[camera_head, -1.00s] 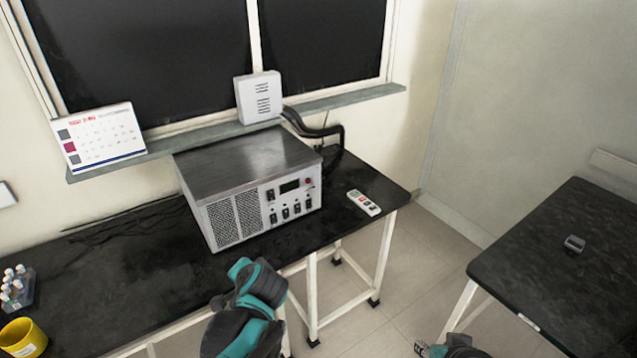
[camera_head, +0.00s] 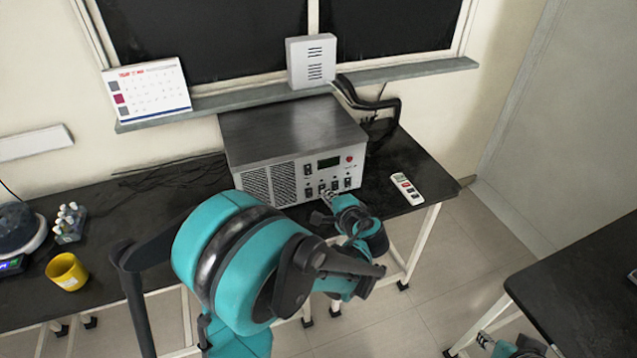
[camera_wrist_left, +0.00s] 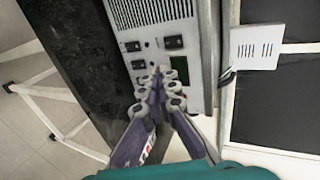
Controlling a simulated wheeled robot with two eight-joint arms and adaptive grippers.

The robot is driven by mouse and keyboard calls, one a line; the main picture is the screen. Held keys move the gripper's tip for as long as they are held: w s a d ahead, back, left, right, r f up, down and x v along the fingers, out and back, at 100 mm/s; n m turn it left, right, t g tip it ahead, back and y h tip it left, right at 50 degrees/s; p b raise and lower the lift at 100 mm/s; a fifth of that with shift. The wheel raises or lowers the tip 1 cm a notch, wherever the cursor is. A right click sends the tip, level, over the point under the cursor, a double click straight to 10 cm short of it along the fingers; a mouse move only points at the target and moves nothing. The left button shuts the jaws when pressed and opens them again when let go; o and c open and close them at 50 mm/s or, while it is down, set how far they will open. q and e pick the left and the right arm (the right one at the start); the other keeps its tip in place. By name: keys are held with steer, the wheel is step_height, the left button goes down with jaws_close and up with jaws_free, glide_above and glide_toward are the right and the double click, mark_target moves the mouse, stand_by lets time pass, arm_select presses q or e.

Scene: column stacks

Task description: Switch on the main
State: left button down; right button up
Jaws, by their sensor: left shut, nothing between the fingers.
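The grey metal power unit (camera_head: 290,130) stands on the black bench, with a vent grille, a dark display (camera_head: 328,163), a red button (camera_head: 349,158) and several black switches on its front. In the left wrist view the front panel (camera_wrist_left: 152,28) shows black switches (camera_wrist_left: 173,42) and the display (camera_wrist_left: 180,70). I cannot read which switch is the main. My left gripper (camera_head: 328,192) is shut and empty, its tips close in front of the lower switches; contact cannot be told. It also shows in the left wrist view (camera_wrist_left: 160,76), hiding part of the panel. My right gripper (camera_head: 507,347) shows only partly at the bottom edge.
A white remote (camera_head: 407,188) lies on the bench right of the unit. A yellow cup (camera_head: 66,271) and a rack of vials (camera_head: 69,222) stand at the left. A calendar (camera_head: 148,92) and a white box (camera_head: 311,62) are on the sill. Another black table (camera_head: 580,290) is at right.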

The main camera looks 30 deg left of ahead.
mark_target(308, 174)
arm_select(q)
steer(key=b+x, duration=0.1)
steer(key=x, duration=0.3)
steer(key=b+x, duration=0.1)
steer(key=x, duration=0.3)
steer(key=b+x, duration=0.2)
steer(key=x, duration=0.3)
steer(key=shift+w+r, duration=0.1)
steer(key=shift+r, duration=0.3)
steer(key=shift+w+a, duration=0.25)
steer(key=shift+a, duration=0.05)
steer(key=shift+w+a+f+b, duration=0.2)
steer(key=shift+a+b, duration=0.1)
steer(key=shift+a, duration=0.05)
steer(key=shift+d+r, duration=0.1)
steer(key=shift+r, duration=0.1)
